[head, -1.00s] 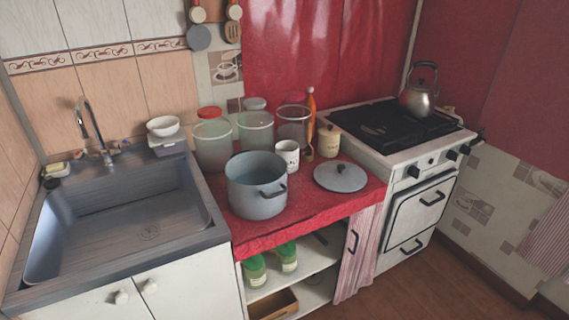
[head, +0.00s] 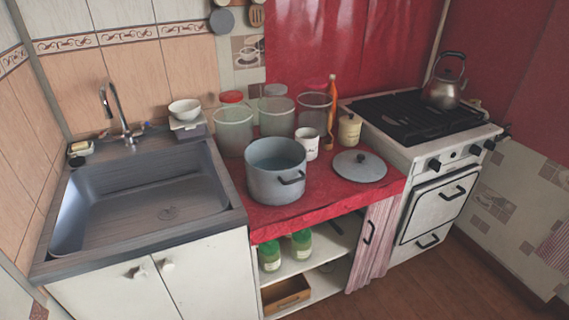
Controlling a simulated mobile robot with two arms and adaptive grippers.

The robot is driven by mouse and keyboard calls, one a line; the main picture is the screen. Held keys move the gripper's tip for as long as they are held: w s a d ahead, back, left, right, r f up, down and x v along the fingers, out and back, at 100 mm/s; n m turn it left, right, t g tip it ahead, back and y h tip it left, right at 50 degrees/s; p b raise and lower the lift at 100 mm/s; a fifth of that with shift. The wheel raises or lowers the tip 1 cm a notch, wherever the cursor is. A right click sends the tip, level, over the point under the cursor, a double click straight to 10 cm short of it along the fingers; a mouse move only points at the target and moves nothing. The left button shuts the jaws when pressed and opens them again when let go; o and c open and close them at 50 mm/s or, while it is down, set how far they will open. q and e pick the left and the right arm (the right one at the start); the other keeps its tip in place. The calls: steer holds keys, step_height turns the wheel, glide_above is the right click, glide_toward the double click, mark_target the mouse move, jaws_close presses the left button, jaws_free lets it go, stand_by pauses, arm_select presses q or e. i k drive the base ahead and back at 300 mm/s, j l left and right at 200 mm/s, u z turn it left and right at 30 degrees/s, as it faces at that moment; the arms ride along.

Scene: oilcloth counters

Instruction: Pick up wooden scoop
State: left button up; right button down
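A small wooden-coloured piece (head: 327,144) shows on the red counter below the orange bottle (head: 332,98), between the white mug (head: 307,144) and the cream canister (head: 349,131). It may be the wooden scoop, but it is too small to tell. A slotted wooden utensil (head: 257,15) hangs on the wall at the top, its upper part cut off by the frame edge. Neither of my grippers is in view.
A large grey pot (head: 268,183) and its lid (head: 359,166) are on the red oilcloth (head: 330,190). Several jars stand behind the pot. The sink (head: 145,205) is left; the stove (head: 425,160) with a kettle (head: 444,85) is right.

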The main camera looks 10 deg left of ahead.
mark_target(329, 130)
steer(key=i+l+u, duration=0.2)
steer(key=i+l, duration=0.15)
steer(key=i+l+u, duration=0.25)
steer(key=l, duration=0.2)
steer(key=i+l+u, duration=0.2)
steer(key=l, duration=0.3)
steer(key=i, duration=0.1)
